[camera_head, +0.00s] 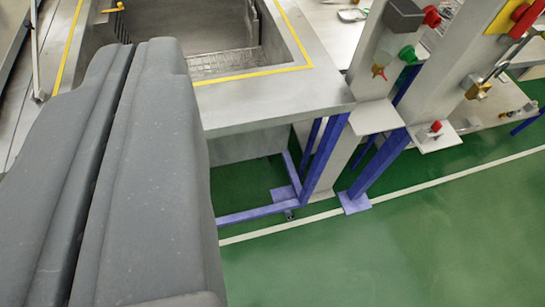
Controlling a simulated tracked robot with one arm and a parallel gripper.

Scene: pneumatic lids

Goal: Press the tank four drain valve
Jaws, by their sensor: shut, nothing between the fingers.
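My gripper (136,46) fills the left of the view, large and grey, its two fingers closed along a dark seam. Nothing shows between them. An open metal tank (275,101) with a yellow line round its opening lies beyond the fingers. On the post to its right are a green knob (408,55), a red knob (432,17) and a small orange-red valve (378,72). A brass fitting with a lever (478,90) sits on the second post. I see no tank number, so I cannot tell which part is the tank four drain valve. My gripper touches none of these.
Blue legs (325,160) and a low blue frame (255,213) stand under the tank and posts. A small plate (437,139) with a red part juts from the second post. A yellow handle (114,8) is at the tank's back. The green floor (400,250) is clear at lower right.

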